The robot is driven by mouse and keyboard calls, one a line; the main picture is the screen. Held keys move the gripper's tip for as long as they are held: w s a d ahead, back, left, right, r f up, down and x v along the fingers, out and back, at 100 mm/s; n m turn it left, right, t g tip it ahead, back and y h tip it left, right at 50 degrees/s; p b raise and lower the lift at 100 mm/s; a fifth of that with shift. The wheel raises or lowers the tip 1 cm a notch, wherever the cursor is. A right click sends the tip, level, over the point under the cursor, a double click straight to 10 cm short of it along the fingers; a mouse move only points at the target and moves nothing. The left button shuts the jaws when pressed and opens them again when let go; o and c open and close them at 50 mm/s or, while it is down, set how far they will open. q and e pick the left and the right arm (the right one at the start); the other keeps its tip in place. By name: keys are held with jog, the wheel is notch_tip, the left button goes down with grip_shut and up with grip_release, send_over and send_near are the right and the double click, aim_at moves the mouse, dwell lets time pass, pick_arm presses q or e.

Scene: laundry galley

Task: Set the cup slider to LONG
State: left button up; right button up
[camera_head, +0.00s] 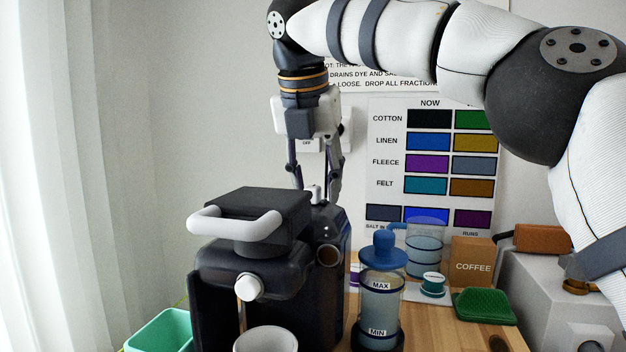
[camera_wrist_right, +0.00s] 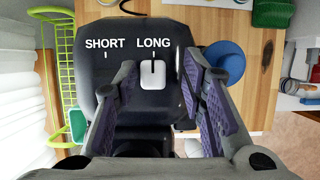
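The black coffee machine (camera_head: 265,262) stands on the wooden counter, with a pale handle on top. In the right wrist view its top panel (camera_wrist_right: 112,72) carries the words SHORT and LONG, each with a tick mark. The white cup slider (camera_wrist_right: 152,75) sits under the LONG mark. A small white part between the fingertips in the head view looks like the same slider (camera_head: 314,191). My right gripper (camera_head: 315,194) points down over the machine's back part. Its fingers (camera_wrist_right: 160,72) are apart, one on each side of the slider, with gaps. My left gripper is not in view.
A blue-lidded canister (camera_head: 381,285) marked MAX and MIN stands right of the machine. A white cup (camera_head: 265,340) is in front. A green bin (camera_head: 160,331), coffee box (camera_head: 473,262) and green brush (camera_head: 484,305) are nearby. A wall chart (camera_head: 395,150) hangs behind.

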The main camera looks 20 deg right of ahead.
jog(key=v, duration=0.7)
jog(key=shift+r, duration=0.2)
jog(key=shift+s, duration=0.1)
dwell(0.3)
